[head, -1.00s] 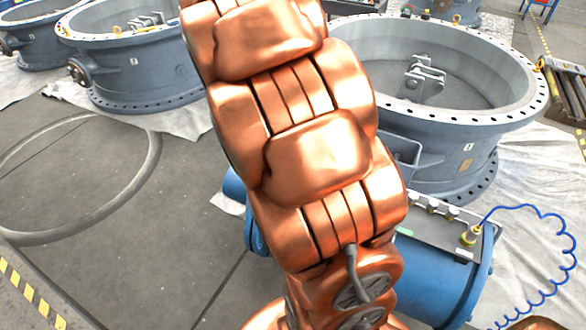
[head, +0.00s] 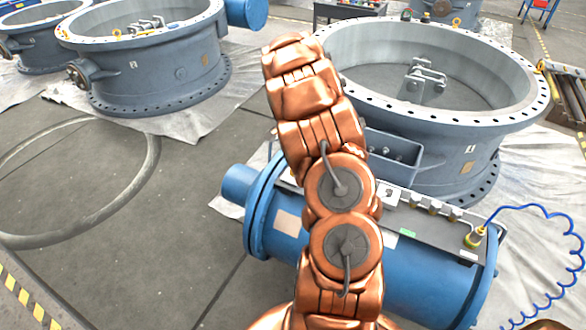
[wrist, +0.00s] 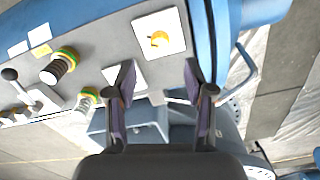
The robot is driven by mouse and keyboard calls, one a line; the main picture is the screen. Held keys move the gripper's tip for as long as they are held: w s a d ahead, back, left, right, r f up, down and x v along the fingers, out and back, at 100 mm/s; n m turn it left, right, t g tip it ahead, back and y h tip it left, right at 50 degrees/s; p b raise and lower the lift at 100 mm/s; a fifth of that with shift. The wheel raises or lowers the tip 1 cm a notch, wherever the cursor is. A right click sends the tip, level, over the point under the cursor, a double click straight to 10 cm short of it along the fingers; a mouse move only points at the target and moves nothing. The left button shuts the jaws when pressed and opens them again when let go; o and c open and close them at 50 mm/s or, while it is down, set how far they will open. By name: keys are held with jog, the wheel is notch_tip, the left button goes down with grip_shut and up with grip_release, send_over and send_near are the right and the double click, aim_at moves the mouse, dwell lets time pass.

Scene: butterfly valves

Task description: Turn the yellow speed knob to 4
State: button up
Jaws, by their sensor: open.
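The yellow knob (wrist: 158,39) sits on a white square plate on the grey control panel (wrist: 100,45) in the wrist view. The number it points to is too small to read. My gripper (wrist: 158,82) is open and empty, its two dark fingers apart below the knob in the picture. I cannot tell how far the fingertips stand from the panel. In the head view the panel (head: 445,231) lies along the top of a blue cylinder (head: 420,275). There my copper arm covers part of it, and neither the knob nor my gripper can be made out.
In the wrist view, fittings with green and yellow rings (wrist: 62,65) and a black-knobbed lever (wrist: 15,80) stand left on the panel. A large grey valve ring (head: 440,150) is behind the cylinder. A coiled blue hose (head: 545,215) is at right.

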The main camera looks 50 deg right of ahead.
jog(key=shift+f+p, duration=0.75)
jog(key=shift+f, duration=3.15)
grip_shut()
